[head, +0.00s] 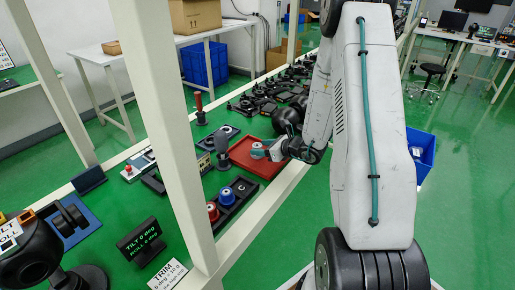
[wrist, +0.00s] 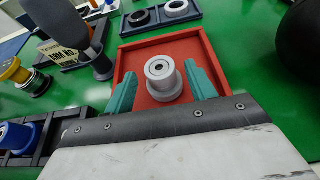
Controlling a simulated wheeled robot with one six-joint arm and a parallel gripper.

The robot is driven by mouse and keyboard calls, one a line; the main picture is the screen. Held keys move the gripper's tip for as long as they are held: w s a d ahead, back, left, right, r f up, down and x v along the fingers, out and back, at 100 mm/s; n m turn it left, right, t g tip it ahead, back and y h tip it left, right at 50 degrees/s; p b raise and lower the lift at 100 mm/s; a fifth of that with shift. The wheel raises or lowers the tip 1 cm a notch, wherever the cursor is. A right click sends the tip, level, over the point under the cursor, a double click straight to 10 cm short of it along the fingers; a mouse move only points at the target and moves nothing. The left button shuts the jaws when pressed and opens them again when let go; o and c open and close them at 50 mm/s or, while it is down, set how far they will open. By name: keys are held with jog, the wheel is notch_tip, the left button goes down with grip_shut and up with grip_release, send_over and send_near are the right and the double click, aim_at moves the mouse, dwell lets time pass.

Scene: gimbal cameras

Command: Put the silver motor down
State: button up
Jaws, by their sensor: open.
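The silver motor (wrist: 162,80) is a grey cylinder with a flange and a round hole on top. In the wrist view it stands on the floor of a red tray (wrist: 128,62), between the teal fingers of my gripper (wrist: 161,88). The fingers are open, with a gap on each side of the motor. In the head view my gripper (head: 270,151) is over the red tray (head: 245,165), and the motor (head: 257,150) shows small beside the fingers.
A black rack (head: 236,194) with a red and a blue motor stands nearer on the bench. A dark tray with rings (wrist: 160,14) lies beyond the red tray. A dark upright tool (wrist: 84,36) stands left of it. A white post (head: 165,120) rises at the bench edge.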

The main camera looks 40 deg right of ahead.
jog(key=v, duration=0.9)
jog(key=shift+w, duration=0.1)
jog(key=s+a+r+n+g+y, duration=0.3)
jog(key=s+a+r+n+g, duration=0.15)
jog(key=a+r+n, duration=0.55)
jog(key=s+a+r+n+g+y, duration=0.2)
jog(key=s+a+r+n+g, duration=0.35)
jog(key=a, duration=0.75)
jog(key=s+r+n+h, duration=0.3)
jog(key=s+n+h, duration=0.1)
jog(key=s+n, duration=0.4)
jog(key=s+r+n+g+h, duration=0.1)
jog(key=s+r+n+h, duration=0.3)
jog(key=s+n, duration=0.4)
jog(key=shift+d+r+h, duration=0.15)
jog(key=shift+d+h, duration=0.15)
jog(key=shift+h, duration=0.5)
jog(key=shift+n, duration=0.25)
